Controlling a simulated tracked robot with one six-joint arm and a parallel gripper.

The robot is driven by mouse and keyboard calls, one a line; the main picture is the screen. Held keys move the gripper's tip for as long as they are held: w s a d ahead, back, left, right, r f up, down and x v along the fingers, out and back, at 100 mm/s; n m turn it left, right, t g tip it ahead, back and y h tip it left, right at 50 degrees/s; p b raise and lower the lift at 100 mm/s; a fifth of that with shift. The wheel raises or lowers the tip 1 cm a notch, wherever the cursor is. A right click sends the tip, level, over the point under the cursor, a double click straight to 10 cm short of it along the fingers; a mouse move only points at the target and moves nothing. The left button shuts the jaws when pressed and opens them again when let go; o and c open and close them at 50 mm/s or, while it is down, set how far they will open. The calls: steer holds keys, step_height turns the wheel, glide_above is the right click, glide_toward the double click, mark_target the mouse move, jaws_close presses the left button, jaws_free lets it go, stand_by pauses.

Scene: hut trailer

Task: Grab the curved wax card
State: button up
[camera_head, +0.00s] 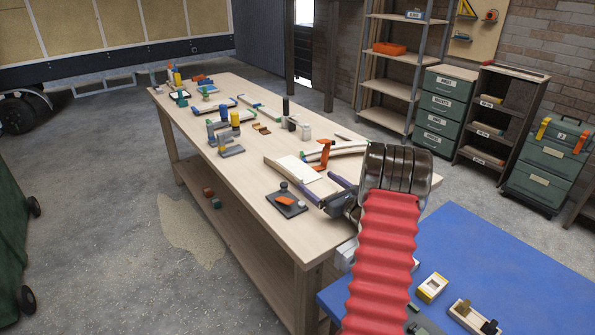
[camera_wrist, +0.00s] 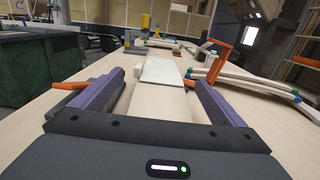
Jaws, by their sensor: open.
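A pale, off-white card (camera_head: 298,169), which looks like the wax card, lies on the wooden workbench (camera_head: 245,190). In the wrist view the card (camera_wrist: 161,70) is straight ahead, just beyond the gap between my fingers. Its curve is hard to make out. My gripper (camera_head: 315,180) is open and empty, low over the bench at the card's near end. Its two purple fingers also show in the wrist view (camera_wrist: 157,82), spread to either side of the card's line.
An orange clamp (camera_head: 323,154) stands right of the card beside curved pale strips (camera_wrist: 250,86). A dark plate (camera_head: 287,205) with an orange piece lies left of my gripper. Several tools and blocks fill the bench's far half. A blue-topped table (camera_head: 500,270) adjoins at right.

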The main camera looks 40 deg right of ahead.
mark_target(313, 182)
steer(key=shift+w+d, duration=0.2)
steer(key=shift+w, duration=1.5)
steer(key=c, duration=1.1)
steer(key=shift+r, duration=0.1)
step_height(313, 182, up, 10)
steer(key=shift+f, duration=0.1)
